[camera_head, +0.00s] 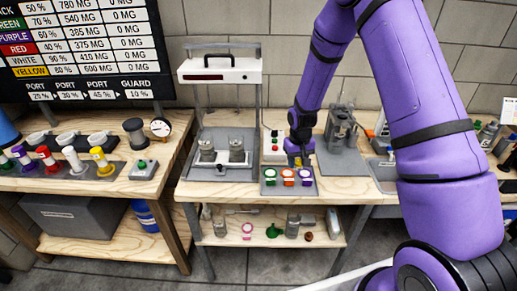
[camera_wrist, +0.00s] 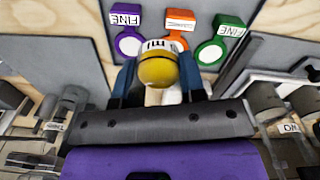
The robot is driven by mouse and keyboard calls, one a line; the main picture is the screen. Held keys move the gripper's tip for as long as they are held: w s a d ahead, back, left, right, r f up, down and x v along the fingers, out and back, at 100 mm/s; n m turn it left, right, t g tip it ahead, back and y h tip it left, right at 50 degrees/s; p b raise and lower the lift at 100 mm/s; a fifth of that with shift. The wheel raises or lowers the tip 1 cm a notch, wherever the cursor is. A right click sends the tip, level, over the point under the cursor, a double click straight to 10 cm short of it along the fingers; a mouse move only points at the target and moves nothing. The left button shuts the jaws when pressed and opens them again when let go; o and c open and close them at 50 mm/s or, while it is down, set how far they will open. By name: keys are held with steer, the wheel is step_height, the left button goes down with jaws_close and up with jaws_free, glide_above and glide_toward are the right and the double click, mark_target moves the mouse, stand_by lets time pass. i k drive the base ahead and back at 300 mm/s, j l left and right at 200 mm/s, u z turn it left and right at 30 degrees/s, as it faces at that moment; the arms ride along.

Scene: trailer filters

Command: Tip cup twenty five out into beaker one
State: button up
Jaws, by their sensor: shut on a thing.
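My gripper (camera_head: 299,152) is above the bench's front middle, over a small panel. In the wrist view my gripper (camera_wrist: 158,72) has its two dark fingers on either side of a small yellow-topped thing (camera_wrist: 157,69) with a white label, and is shut on it. Its label is only partly readable, so I cannot tell whether it is cup twenty five. Two grey, cup-shaped vessels, a left one (camera_head: 206,150) and a right one (camera_head: 236,150), stand upright on a grey plate left of my gripper. No number is readable on either, so I cannot tell which is beaker one.
The panel (camera_head: 290,190) carries green, orange and purple rings; two labels read FINE in the wrist view. A white bar with a handle (camera_head: 220,70) spans above the vessels. A metal device (camera_head: 342,125) stands right of my gripper. Coloured jars (camera_head: 72,160) line the left bench.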

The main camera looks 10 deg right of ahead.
mark_target(205, 140)
steer(key=i+j+z, duration=0.1)
steer(key=j+z, duration=0.15)
steer(key=j, duration=0.35)
steer(key=i+j+z, duration=0.2)
steer(key=j, duration=0.4)
steer(key=i, duration=0.35)
